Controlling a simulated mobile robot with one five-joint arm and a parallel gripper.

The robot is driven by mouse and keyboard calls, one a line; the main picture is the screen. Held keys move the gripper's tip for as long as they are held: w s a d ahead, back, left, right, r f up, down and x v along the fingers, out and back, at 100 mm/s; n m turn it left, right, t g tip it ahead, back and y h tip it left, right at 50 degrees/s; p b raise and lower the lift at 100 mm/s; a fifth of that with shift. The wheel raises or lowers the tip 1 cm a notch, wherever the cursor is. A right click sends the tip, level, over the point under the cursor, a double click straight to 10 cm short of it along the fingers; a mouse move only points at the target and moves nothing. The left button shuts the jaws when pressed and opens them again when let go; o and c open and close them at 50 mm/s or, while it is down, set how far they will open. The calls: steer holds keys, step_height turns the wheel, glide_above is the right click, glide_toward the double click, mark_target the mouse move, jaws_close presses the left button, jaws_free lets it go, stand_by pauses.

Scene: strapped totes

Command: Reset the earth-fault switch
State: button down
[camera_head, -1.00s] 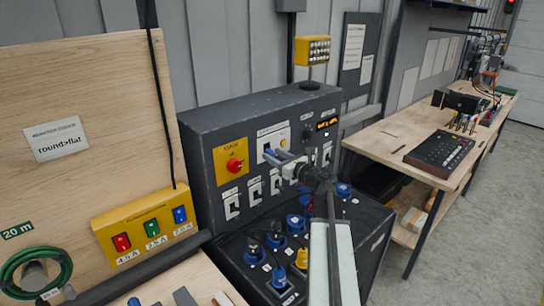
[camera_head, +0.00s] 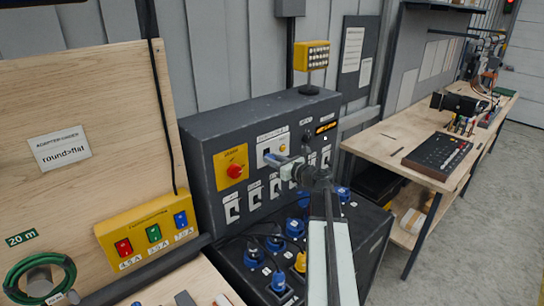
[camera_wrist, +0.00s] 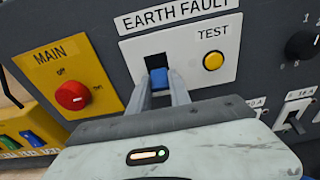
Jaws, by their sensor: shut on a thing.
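The earth-fault switch is on a white plate (camera_wrist: 133,53) labelled EARTH FAULT, with a yellow TEST button (camera_wrist: 211,60) on its right. Its blue lever (camera_wrist: 159,78) stands in a dark slot and shows between my two fingertips. My gripper (camera_wrist: 161,88) is shut on the lever, with one finger at each side of it. In the head view my gripper (camera_head: 280,160) reaches the plate at the front of the dark panel (camera_head: 205,160), and the arm hides part of the plate.
A red MAIN knob (camera_wrist: 73,95) on a yellow plate is left of the switch. A black rotary knob (camera_wrist: 301,45) and small breakers (camera_wrist: 292,119) are to the right. Blue and yellow plugs (camera_head: 295,227) stand below the arm. A yellow box (camera_head: 148,230) is at the left.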

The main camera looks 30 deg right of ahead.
steer(key=r+g+p, duration=0.1)
steer(key=r+p, duration=0.1)
steer(key=p, duration=0.1)
steer(key=shift+p, duration=0.3)
steer(key=g+p, duration=0.1)
steer(key=p, duration=0.1)
steer(key=g+p, duration=0.1)
steer(key=p, duration=0.2)
steer(key=shift+r+g+h, duration=0.25)
steer(key=shift+g+h, duration=0.05)
steer(key=shift+g, duration=0.1)
steer(key=g+p, duration=0.2)
steer(key=p, duration=0.2)
steer(key=shift+w+r, duration=0.1)
steer(key=shift+w, duration=0.05)
steer(key=shift+g+p, duration=0.3)
steer(key=shift+p, duration=0.35)
steer(key=c, duration=1.2)
jaws_free()
